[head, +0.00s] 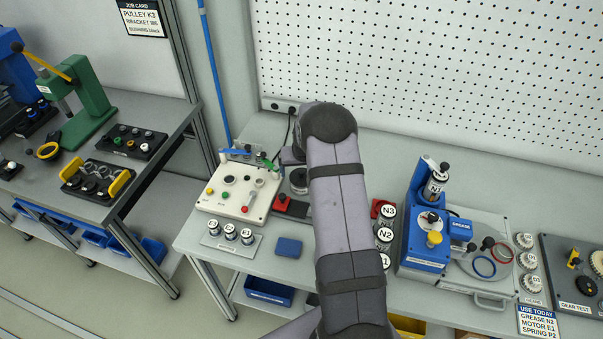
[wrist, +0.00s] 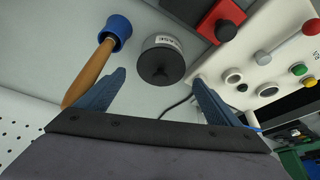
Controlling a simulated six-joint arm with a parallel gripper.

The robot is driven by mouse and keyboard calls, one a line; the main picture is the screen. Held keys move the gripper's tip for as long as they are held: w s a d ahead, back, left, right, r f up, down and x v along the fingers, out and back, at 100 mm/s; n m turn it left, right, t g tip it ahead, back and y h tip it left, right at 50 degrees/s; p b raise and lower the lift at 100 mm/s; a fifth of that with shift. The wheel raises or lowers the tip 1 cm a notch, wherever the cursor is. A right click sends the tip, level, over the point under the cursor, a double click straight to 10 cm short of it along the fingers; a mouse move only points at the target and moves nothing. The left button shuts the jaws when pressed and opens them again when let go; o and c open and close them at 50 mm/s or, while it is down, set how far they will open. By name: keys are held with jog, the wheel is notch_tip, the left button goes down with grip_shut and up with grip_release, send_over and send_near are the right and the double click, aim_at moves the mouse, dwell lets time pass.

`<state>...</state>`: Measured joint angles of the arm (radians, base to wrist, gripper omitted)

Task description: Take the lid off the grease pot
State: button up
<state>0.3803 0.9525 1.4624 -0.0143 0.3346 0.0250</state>
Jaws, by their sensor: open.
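The grease pot (wrist: 168,44) is in the wrist view, a round pot with a pale label whose readable letters end in "ASE". Its dark lid (wrist: 155,66) is on it, with a black knob in the middle. My gripper (wrist: 158,78) is open and empty, its two blue-grey fingers on either side of the lid in the picture. I cannot tell how far the fingertips are from the lid. In the head view the pot (head: 298,181) is partly hidden by my arm, beside the white button panel, and the fingers are hidden there.
A wooden-handled brush (wrist: 93,70) in a blue holder (wrist: 117,32) is left of the pot in the wrist view. A red block (wrist: 212,24) and the white panel (wrist: 262,52) are to its right. A blue block (head: 289,247) lies at the bench front.

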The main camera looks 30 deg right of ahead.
jog(key=shift+p+x, duration=0.3)
jog(key=shift+x, duration=0.65)
jog(key=c, duration=1.1)
jog(key=shift+r, duration=0.1)
